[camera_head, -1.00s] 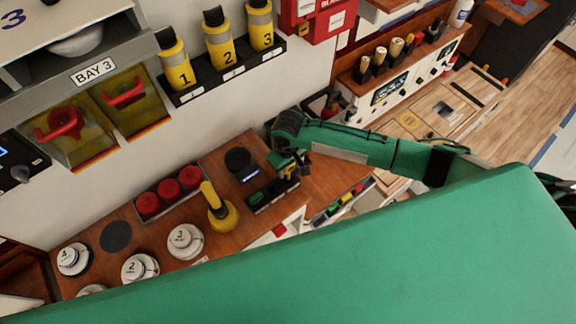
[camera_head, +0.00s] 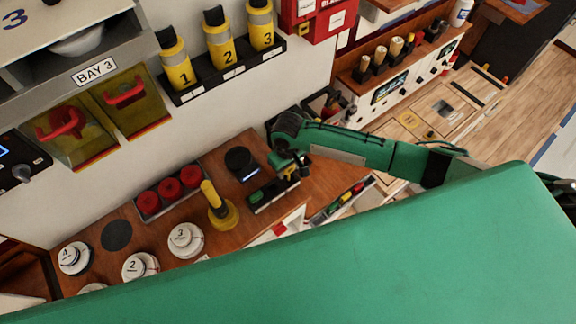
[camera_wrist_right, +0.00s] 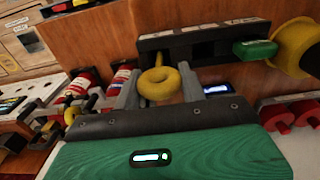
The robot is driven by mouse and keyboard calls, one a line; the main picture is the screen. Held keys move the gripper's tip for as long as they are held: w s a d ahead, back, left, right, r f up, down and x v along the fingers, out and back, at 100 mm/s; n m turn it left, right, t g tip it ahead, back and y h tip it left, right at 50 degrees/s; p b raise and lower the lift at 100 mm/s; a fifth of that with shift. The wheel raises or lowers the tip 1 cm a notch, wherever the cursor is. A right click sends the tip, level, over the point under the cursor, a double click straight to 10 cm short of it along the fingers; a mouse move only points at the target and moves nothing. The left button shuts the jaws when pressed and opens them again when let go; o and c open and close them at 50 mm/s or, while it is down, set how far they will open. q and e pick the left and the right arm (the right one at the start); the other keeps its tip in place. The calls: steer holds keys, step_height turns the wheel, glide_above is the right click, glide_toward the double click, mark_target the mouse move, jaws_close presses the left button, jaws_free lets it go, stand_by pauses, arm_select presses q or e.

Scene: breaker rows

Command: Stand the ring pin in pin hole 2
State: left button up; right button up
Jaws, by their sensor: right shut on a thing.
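The yellow ring pin (camera_wrist_right: 160,82) is between the grey fingers of my right gripper (camera_wrist_right: 160,92) in the right wrist view, and the gripper is shut on it. Its shank points toward a dark pin block (camera_wrist_right: 215,36) with square openings and small labels too small to read. I cannot tell whether the tip is in a hole or just above it. A green piece (camera_wrist_right: 255,49) sits at the block's right end. In the head view, my right gripper (camera_head: 287,166) hangs over the pin block (camera_head: 272,191). My left gripper is not in view.
A yellow cone-shaped thing (camera_head: 220,212) stands left of the block, beside a tray of red cylinders (camera_head: 169,192). A black round thing (camera_head: 239,160) is behind the block. White numbered discs (camera_head: 185,240) lie further left. Bare wood (camera_head: 335,172) shows right of the gripper.

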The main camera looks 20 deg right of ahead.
steer(key=shift+f, duration=0.95)
steer(key=o, duration=1.1)
steer(key=shift+c, duration=0.2)
steer(key=shift+r+b, duration=0.45)
steer(key=shift+r, duration=0.05)
step_height(320, 180, up, 13)
steer(key=b, duration=0.3)
steer(key=shift+b, duration=0.35)
steer(key=shift+f, duration=0.1)
